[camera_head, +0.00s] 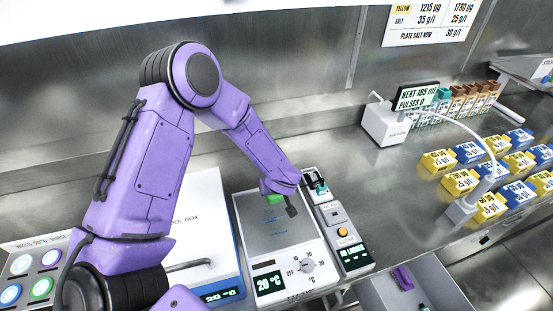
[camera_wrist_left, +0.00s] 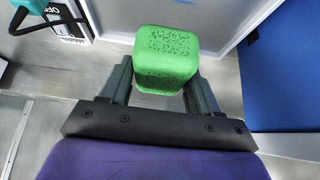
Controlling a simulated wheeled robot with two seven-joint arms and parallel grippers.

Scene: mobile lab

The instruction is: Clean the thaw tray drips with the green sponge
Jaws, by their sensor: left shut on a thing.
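My left gripper (camera_head: 280,205) is shut on the green sponge (camera_head: 274,199), over the far part of the thaw tray. In the left wrist view the sponge (camera_wrist_left: 166,55) sits between both fingers of the gripper (camera_wrist_left: 160,80). The thaw tray (camera_head: 253,212) is a flat grey plate on a white unit with a dial and a display reading 20 °C. I cannot tell whether the sponge touches the plate. My right gripper is out of view.
A white and blue box (camera_head: 228,235) stands left of the tray. A narrow device (camera_head: 340,222) with an orange button stands close on its right. Yellow and blue boxes (camera_head: 438,161) and a vial rack lie farther right. An open drawer (camera_head: 423,285) is at the lower right. The middle counter is clear.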

